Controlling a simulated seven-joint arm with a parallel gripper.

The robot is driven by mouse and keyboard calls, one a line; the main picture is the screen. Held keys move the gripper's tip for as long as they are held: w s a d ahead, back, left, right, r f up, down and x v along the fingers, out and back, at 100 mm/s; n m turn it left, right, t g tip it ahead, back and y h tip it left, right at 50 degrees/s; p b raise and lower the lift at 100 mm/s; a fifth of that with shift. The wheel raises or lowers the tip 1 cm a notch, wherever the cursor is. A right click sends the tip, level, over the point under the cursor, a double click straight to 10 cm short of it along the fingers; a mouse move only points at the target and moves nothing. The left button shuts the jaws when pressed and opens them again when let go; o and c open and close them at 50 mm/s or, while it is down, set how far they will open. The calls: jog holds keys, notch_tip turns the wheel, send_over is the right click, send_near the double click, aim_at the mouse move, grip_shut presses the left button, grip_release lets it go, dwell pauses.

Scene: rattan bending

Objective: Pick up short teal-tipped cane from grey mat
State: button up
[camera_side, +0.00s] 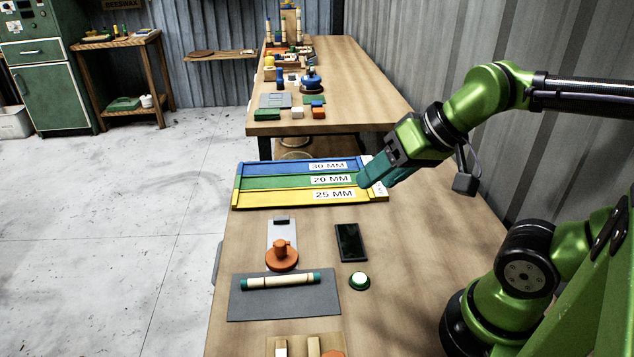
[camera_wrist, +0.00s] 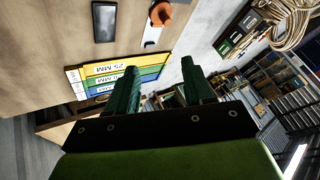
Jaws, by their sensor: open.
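The short cane (camera_side: 281,281) is pale with teal tips at both ends. It lies lengthwise across the grey mat (camera_side: 285,308) at the near part of the table in the side view. My gripper (camera_side: 366,181) is over the right end of the coloured rack, well beyond the mat and to the right of it. In the wrist view my gripper (camera_wrist: 158,85) shows two green fingers set apart with nothing between them. The cane and mat do not show in the wrist view.
The rack (camera_side: 300,182) has blue, green and yellow lanes labelled 30, 20 and 25 MM. An orange knob (camera_side: 282,256), a dark flat slab (camera_side: 350,242) and a green-white button (camera_side: 359,281) lie near the mat. Wooden blocks (camera_side: 312,346) stand at the near edge.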

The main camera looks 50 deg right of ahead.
jog(key=shift+a, duration=0.1)
jog(key=n+g+h, duration=0.2)
jog(key=n+g, duration=0.5)
jog(key=n, duration=0.7)
send_over(273, 278)
jog(key=f, duration=1.9)
jog(key=shift+w, duration=0.25)
jog(key=shift+s+f, duration=0.15)
jog(key=shift+f, duration=1.2)
jog(key=shift+s+f, duration=0.1)
jog(key=shift+f, duration=1.2)
grip_shut()
